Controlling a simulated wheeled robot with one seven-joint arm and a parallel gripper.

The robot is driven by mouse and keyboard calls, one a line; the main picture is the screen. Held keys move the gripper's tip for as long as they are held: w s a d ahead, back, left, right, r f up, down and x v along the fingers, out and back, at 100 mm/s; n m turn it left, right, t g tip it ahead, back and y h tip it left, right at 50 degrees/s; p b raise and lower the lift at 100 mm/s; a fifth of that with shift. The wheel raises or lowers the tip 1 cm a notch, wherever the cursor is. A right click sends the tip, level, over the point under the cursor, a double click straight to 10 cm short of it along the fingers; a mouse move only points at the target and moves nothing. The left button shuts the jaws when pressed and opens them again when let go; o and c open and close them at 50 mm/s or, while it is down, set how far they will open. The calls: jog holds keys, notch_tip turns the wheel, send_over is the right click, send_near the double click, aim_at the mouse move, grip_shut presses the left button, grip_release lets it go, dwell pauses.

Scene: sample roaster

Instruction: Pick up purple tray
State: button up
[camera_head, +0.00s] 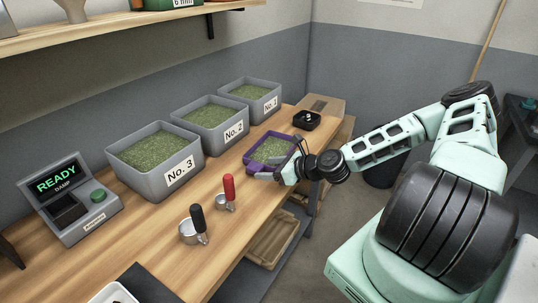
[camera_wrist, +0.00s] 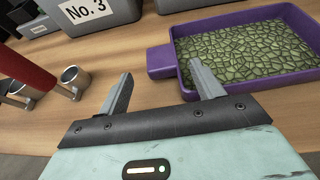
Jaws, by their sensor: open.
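The purple tray (camera_head: 249,161) lies on the wooden bench in front of the bin labelled No. 2, filled with green beans. My gripper (camera_head: 271,176) is at its near side in the head view, and its fingers partly cover the tray there. In the wrist view the purple tray (camera_wrist: 178,82) is at upper right, with a short tab handle (camera_wrist: 160,59) sticking out on its left. My open, empty gripper (camera_wrist: 163,90) shows at the bottom of that view. The tab lies beyond and between the two fingertips. I cannot tell whether the right finger touches the tray.
Grey bins (camera_head: 156,166) of beans stand behind the tray. Two scoops, one with a red handle (camera_head: 229,188) and one black (camera_head: 197,219), stand to the left. A small black dish (camera_head: 306,121) is beyond the tray. A machine reading READY (camera_head: 79,211) stands far left.

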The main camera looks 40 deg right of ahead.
aim_at(258, 166)
jog(key=p+x, duration=0.1)
jog(key=x, duration=0.4)
jog(key=shift+w+d+r+p, duration=0.1)
jog(key=shift+r+p, duration=0.05)
jog(key=shift+p, duration=0.2)
jog(key=c, duration=1.2)
